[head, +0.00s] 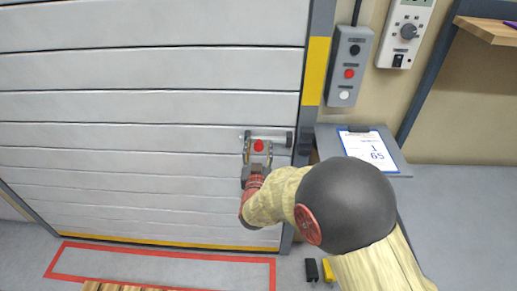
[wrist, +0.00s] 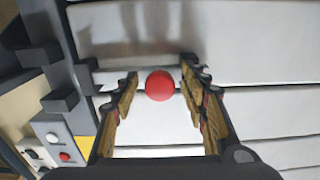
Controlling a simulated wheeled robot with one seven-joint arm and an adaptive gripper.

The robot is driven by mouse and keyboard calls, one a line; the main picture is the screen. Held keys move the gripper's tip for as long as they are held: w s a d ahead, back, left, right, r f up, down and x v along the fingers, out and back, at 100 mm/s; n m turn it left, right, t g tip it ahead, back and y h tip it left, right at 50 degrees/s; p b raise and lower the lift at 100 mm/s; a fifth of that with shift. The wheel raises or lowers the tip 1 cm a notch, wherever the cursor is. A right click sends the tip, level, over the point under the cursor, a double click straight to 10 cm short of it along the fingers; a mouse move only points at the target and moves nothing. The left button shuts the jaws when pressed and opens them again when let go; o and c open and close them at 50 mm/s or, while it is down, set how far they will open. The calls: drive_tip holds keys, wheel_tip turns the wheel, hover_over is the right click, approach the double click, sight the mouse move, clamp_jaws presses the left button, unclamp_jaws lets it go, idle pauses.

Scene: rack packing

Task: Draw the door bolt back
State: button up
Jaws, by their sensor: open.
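The door bolt (head: 270,137) is a grey bar lying level on the white slatted door (head: 150,107), near the door's right edge. Its round red knob (head: 258,146) stands out from the bar. My gripper (head: 258,154) is open at the bolt, with one finger on each side of the knob. In the wrist view the red knob (wrist: 160,86) sits between the open fingers (wrist: 158,90), with a visible gap on both sides. Part of the bar is hidden behind the fingers. I cannot tell how far the bar reaches into the frame.
A control box (head: 349,66) with black, red and white buttons hangs right of the yellow-marked door frame (head: 315,70). A grey shelf with a clipboard (head: 369,148) stands close to my arm's right. A red outline (head: 160,254) marks the floor before the door.

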drive_tip(key=shift+c, duration=1.4)
drive_tip(key=c, duration=0.7)
clamp_jaws()
